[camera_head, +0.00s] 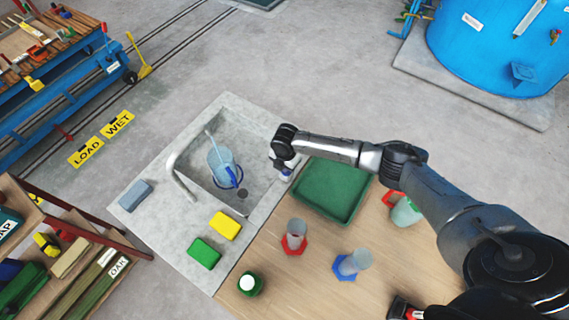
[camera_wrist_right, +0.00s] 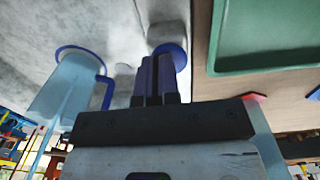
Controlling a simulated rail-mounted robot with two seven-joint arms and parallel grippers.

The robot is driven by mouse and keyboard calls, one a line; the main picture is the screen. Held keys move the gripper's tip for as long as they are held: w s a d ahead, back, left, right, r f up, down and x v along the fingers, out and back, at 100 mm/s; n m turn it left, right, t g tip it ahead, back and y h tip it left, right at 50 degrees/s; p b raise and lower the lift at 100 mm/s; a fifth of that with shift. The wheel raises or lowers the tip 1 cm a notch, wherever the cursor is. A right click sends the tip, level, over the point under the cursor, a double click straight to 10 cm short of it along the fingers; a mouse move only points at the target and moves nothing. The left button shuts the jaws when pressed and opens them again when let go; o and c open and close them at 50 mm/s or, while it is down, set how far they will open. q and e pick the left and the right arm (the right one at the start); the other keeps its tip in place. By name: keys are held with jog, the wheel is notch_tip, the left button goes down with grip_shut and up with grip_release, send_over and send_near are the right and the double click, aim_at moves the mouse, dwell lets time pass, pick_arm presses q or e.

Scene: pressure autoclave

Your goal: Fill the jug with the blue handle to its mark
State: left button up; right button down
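The jug with the blue handle (camera_head: 221,167) stands upright in the grey sink (camera_head: 250,160); it also shows, seen at an angle, in the right wrist view (camera_wrist_right: 66,88). A pale streak, like running water, reaches down into it. Its mark and level are too small to read. The tap pipe (camera_head: 178,172) arches over the sink's left side. My right gripper (camera_head: 284,165) is at the sink's right edge, its fingers close together. A blue round knob (camera_wrist_right: 172,52) lies at the fingertips; whether they touch it is unclear. My left gripper is out of view.
A green tray (camera_head: 332,190) lies right of the sink. Yellow (camera_head: 225,225) and green (camera_head: 204,253) sponges lie at the sink's front.

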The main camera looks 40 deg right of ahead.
jog(key=shift+s+d+f, duration=0.1)
jog(key=shift+s+f, duration=0.35)
jog(key=shift+f, duration=0.05)
notch_tip(320, 180, up, 5)
jog(key=p, duration=0.5)
jog(key=shift+w+r, duration=0.1)
jog(key=shift+w, duration=0.05)
notch_tip(320, 180, up, 10)
jog(key=b, duration=0.1)
jog(key=shift+w, duration=0.3)
dwell(0.5)
jog(key=shift+s+r+p, duration=0.4)
jog(key=shift+r, duration=0.4)
